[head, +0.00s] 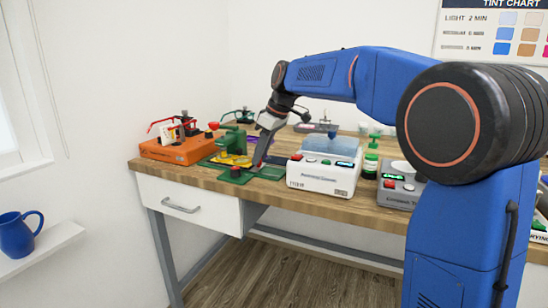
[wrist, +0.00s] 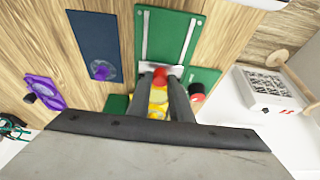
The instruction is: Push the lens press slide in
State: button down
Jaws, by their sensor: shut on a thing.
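The green lens press (head: 233,140) stands on a green base near the front left of the bench. The wrist view shows its green plate (wrist: 167,30) with two pale rails and a grey crosspiece, apparently the slide (wrist: 176,70), at their near end. A red knob (wrist: 160,76) shows at the crosspiece. My gripper (wrist: 162,82) has its dark fingers on either side of this knob, shut on it. In the head view my gripper (head: 259,160) reaches down beside the press, and its fingertips are hard to make out. Yellow parts (wrist: 158,101) show between the fingers.
A red-topped button (wrist: 196,91) sits close to the right finger. An orange device (head: 178,150) stands left of the press and a white machine (head: 322,174) right of it. A grey device (head: 400,191) and a green-capped bottle (head: 371,160) are farther right.

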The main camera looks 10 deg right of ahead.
jog(key=shift+w+a+r, duration=0.1)
jog(key=shift+w+a, duration=0.1)
jog(key=shift+a, duration=0.05)
jog(key=c, duration=1.6)
grip_release()
jog(key=shift+a, duration=0.1)
jog(key=v, duration=1.7)
jog(key=shift+r, duration=0.15)
